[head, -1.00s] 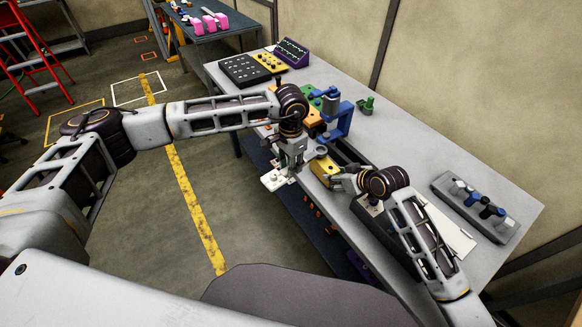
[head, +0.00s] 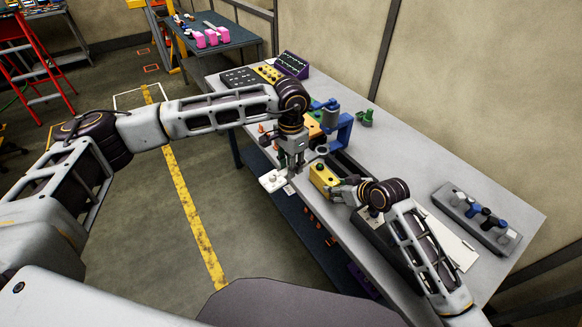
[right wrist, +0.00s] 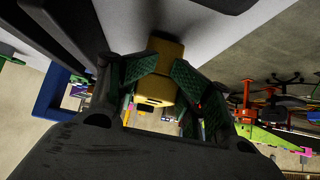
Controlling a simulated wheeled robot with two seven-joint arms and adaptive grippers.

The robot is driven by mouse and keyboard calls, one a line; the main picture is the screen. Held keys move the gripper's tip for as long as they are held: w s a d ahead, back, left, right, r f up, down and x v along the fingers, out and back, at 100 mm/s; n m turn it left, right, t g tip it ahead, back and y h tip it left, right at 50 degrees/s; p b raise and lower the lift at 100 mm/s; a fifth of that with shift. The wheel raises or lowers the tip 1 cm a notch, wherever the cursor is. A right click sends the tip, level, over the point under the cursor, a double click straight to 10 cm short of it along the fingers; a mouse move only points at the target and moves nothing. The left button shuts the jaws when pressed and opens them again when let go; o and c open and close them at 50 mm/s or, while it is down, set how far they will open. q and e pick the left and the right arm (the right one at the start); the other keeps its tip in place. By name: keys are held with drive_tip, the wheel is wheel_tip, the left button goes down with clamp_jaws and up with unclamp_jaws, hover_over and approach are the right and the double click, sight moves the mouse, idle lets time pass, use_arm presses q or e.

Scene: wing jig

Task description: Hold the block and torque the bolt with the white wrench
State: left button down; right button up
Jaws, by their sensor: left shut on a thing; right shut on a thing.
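My left gripper (head: 290,170) points down at the table's front edge, shut on a white tool (head: 272,180), which looks like the white wrench. The tool juts out to the left over the edge, and its far part is hard to make out. A yellow block (head: 322,174) is at the front edge, just right of the left gripper. My right gripper (head: 338,190) is shut on the block from the right. In the right wrist view the yellow block (right wrist: 160,80) sits between the green finger pads. I cannot make out the bolt.
A blue clamp-like fixture (head: 343,130) stands behind the block, with a green piece (head: 366,118) farther back. A grey tray with several knobs (head: 480,218) lies at the right. Control panels (head: 240,78) stand at the far end.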

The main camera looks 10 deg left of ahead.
drive_tip(key=shift+f+p, duration=0.15)
drive_tip(key=shift+p, duration=0.15)
idle(0.7)
drive_tip(key=o, duration=1.7)
drive_tip(key=shift+c, duration=0.2)
drive_tip(key=shift+f, duration=0.15)
drive_tip(key=shift+s, duration=0.1)
drive_tip(key=shift+v, duration=6)
